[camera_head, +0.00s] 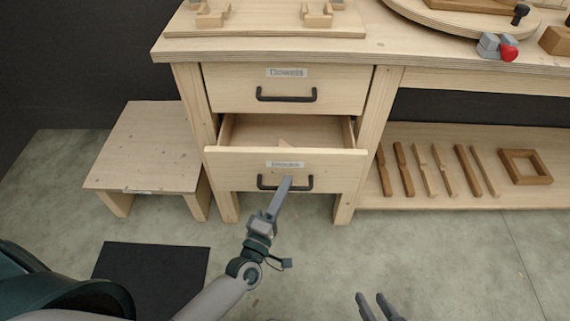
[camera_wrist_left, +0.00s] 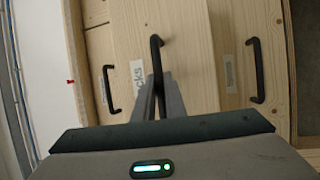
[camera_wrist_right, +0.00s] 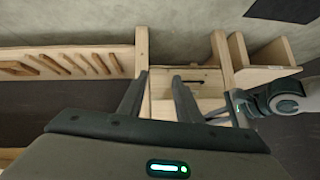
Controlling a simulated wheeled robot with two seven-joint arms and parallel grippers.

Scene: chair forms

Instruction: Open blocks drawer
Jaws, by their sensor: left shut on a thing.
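The lower drawer (camera_head: 230,168), with a label that reads "Blocks" only in part, is pulled partway out of the workbench. Its inside shows, with a light wooden piece in it. My left gripper (camera_head: 285,183) is shut on the black handle (camera_head: 265,183) of this drawer; the handle also shows in the left wrist view (camera_wrist_left: 156,48) between my fingers. The upper drawer (camera_head: 230,90), labelled "Dowels", is closed. My right gripper (camera_head: 373,301) is at the bottom edge of the head view, open and empty, away from the drawers. Its fingers show apart in the right wrist view (camera_wrist_right: 155,95).
A low wooden step stool (camera_head: 145,150) stands left of the drawers. A black mat (camera_head: 150,270) lies on the floor. A lower shelf (camera_head: 420,200) on the right holds several wooden strips and a square frame (camera_head: 525,167). Floor in front of the drawers is clear.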

